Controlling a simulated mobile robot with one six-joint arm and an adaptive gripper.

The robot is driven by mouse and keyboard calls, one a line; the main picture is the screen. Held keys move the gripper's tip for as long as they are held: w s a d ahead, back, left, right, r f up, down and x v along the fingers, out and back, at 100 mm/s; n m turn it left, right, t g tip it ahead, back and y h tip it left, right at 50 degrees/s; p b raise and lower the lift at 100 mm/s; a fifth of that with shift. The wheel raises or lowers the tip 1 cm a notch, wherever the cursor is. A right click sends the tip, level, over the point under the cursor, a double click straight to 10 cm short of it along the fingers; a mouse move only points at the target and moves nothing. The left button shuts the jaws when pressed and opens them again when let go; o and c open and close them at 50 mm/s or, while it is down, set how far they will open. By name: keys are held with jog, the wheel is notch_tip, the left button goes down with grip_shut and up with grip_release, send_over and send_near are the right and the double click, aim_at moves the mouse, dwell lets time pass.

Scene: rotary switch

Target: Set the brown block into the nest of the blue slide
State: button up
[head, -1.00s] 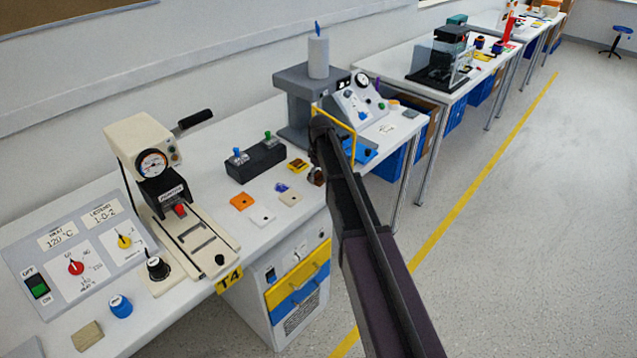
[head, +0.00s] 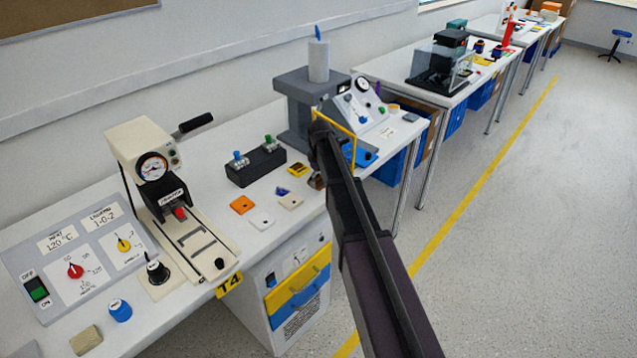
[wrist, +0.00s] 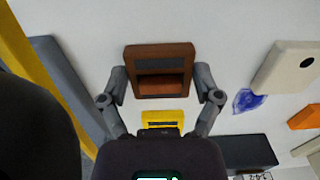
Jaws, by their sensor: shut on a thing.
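The brown block (wrist: 160,88) is between the two fingers of my gripper (wrist: 160,80) in the wrist view, with a finger against each side. It has a dark slot across it. In the head view, my arm mostly hides my gripper, and a small part of the block (head: 316,182) shows just above the white bench. A blue piece that appears to be the blue slide (head: 366,156) lies to the right of my gripper, by the yellow frame of the grey press. My arm and the frame cover part of it, and its nest cannot be made out.
The yellow frame (head: 338,122) and grey press (head: 298,110) stand close beside my gripper. A yellow piece (head: 297,170), an orange tile (head: 241,205), pale tiles and a crumpled blue-violet piece (wrist: 247,100) lie nearby. A black switch box (head: 256,165) stands to the left.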

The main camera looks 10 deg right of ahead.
jog(key=shift+r, duration=0.1)
notch_tip(320, 180, up, 28)
jog(key=p, duration=2.8)
jog(key=shift+f, duration=0.25)
jog(key=b, duration=0.7)
send_over(320, 182)
notch_tip(320, 182, down, 7)
jog(key=shift+w+d+r, duration=0.1)
jog(key=shift+w, duration=0.1)
jog(key=shift+s, duration=0.1)
